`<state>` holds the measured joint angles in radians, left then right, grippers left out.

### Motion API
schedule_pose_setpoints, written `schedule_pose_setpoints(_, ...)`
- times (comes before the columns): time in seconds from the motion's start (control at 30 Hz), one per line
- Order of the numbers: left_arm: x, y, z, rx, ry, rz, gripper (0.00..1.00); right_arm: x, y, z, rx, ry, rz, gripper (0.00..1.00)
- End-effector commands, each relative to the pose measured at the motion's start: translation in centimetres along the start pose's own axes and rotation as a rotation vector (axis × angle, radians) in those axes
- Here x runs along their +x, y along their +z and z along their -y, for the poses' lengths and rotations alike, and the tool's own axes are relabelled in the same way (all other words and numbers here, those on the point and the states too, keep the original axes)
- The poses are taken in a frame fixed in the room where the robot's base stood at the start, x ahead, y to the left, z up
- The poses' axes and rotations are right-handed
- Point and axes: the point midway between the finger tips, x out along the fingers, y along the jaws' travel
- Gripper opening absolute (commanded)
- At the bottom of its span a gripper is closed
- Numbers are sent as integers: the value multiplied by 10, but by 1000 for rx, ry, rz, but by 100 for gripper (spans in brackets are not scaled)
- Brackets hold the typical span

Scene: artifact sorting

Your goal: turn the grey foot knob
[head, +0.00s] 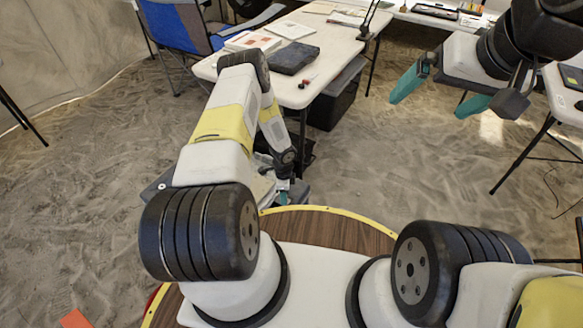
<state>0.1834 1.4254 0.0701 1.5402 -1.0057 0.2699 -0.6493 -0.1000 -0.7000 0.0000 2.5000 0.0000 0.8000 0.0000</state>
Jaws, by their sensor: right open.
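I cannot make out a grey foot knob in the head view. My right gripper (439,96) is at the upper right, raised above the sandy floor, with its two teal fingers spread wide and nothing between them. My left arm reaches forward and then bends down, beside the front of the white table (323,60). My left gripper (284,190) hangs low behind the round wooden base top, mostly hidden; only a bit of teal shows, and I cannot tell what lies between its fingers.
The table carries papers (292,27), a dark folded cloth (286,57) and a small red-and-black tool (308,81). A black bin (335,98) stands under it. A blue folding chair (187,28) is at the upper left. Another white table (565,96) is at the right. Open sand lies between.

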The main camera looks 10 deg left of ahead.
Motion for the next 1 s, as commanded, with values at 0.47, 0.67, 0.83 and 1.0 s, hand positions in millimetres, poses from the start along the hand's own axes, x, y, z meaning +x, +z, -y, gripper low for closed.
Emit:
schedule_pose_setpoints(0.47, 0, 0, 0, 0, 0, 0, 0, 0, 0, 0, 0, 0, 0, 100)
schedule_pose_setpoints(0.67, 0, 0, 0, -8, 0, 0, 0, 0, 0, 0, 0, 0, 0, 100)
schedule_pose_setpoints(0.83, 0, 0, 0, -54, 0, 0, 0, 0, 0, 0, 0, 0, 0, 100)
schedule_pose_setpoints(1.0, 0, 0, 0, -154, 0, 0, 0, 0, 0, 0, 0, 0, 0, 100)
